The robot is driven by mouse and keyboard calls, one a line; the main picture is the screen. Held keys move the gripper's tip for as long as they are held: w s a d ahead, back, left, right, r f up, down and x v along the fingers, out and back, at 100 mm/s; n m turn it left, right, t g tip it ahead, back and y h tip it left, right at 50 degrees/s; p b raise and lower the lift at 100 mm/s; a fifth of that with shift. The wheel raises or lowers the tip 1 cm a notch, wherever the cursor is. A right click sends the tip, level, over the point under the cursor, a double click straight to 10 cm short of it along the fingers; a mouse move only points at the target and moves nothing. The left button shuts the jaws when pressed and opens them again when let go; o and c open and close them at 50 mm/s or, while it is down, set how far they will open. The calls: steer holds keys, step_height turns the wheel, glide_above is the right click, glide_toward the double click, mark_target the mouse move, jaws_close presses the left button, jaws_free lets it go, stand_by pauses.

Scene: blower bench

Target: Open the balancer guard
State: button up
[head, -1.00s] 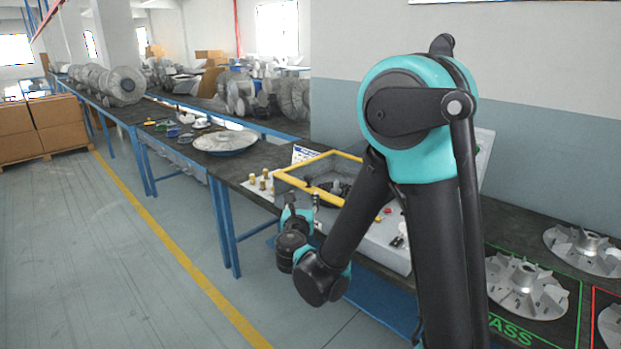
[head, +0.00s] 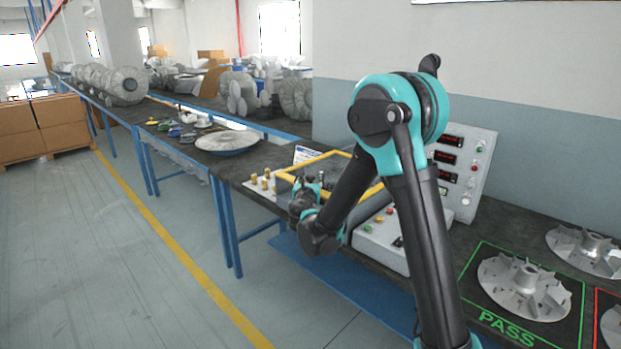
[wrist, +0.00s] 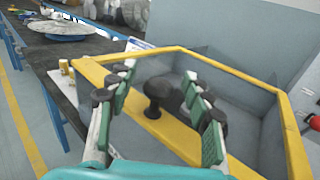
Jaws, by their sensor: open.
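The balancer guard (head: 372,192) is a see-through cover with yellow edging on the bench machine; it appears to be down. In the wrist view its wide yellow front bar (wrist: 92,73) carries a black round knob (wrist: 158,90). My gripper (wrist: 160,76) is open, with one green-padded finger left of the knob and one right of it. The knob stands between the fingers with gaps visible on both sides. In the head view my gripper (head: 314,184) is at the guard's near side, partly hiding it. The knob cannot be made out there.
A control box (head: 385,238) with buttons and an upright display panel (head: 462,165) stand right of the guard. Brass pieces (head: 265,181) stand to its left. A grey disc (head: 227,141) lies farther left. An impeller (head: 524,286) sits in the green PASS area. The floor in front is clear.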

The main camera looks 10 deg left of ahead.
steer(key=shift+c, duration=0.2)
jaws_close()
stand_by(0.3)
steer(key=w+d, duration=0.7)
steer(key=w, duration=0.2)
steer(key=w+d, duration=0.7)
steer(key=w, duration=0.1)
steer(key=w+d, duration=0.7)
steer(key=w, duration=0.2)
steer(key=shift+w, duration=0.35)
steer(key=shift+o, duration=0.2)
jaws_free()
steer(key=shift+a, duration=0.1)
steer(key=shift+s, duration=0.1)
